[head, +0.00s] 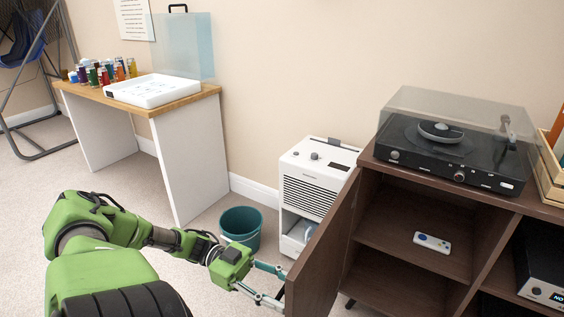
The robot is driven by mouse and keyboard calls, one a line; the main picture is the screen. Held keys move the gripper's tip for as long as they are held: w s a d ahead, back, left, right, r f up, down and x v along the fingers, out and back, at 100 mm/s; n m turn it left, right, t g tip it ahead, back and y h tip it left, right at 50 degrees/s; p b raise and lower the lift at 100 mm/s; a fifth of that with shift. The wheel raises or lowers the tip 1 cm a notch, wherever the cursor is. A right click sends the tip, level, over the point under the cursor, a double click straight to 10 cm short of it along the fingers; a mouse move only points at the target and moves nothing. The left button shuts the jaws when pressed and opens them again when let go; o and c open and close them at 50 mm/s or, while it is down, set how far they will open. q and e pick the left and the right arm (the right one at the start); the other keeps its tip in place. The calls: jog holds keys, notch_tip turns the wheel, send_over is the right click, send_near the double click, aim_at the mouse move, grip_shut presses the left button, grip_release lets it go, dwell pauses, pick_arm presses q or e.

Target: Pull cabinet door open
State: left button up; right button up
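The dark brown cabinet door (322,248) stands swung out from the cabinet (369,163), and its inner side faces me. The cabinet's compartment behind it is in view, with a white remote-like device (432,242) on the shelf. My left gripper (279,288) is at the left edge of the door, low in the head view. Its two fingers are spread apart, and their tips reach the door's outer side. The door hides the outer face and any handle, so I cannot tell whether the fingers touch it. My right gripper is not in view.
A record player (455,150) stands on the cabinet. A white appliance (313,170) and a teal bin (240,226) stand left of the door. A white-sided table (188,165) with cans stands further left. Carpet between is partly free.

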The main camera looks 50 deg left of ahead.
pick_arm(q)
jog(key=shift+s+f, duration=0.1)
jog(key=o, duration=1.6)
jog(key=shift+a, duration=0.1)
jog(key=v, duration=1.2)
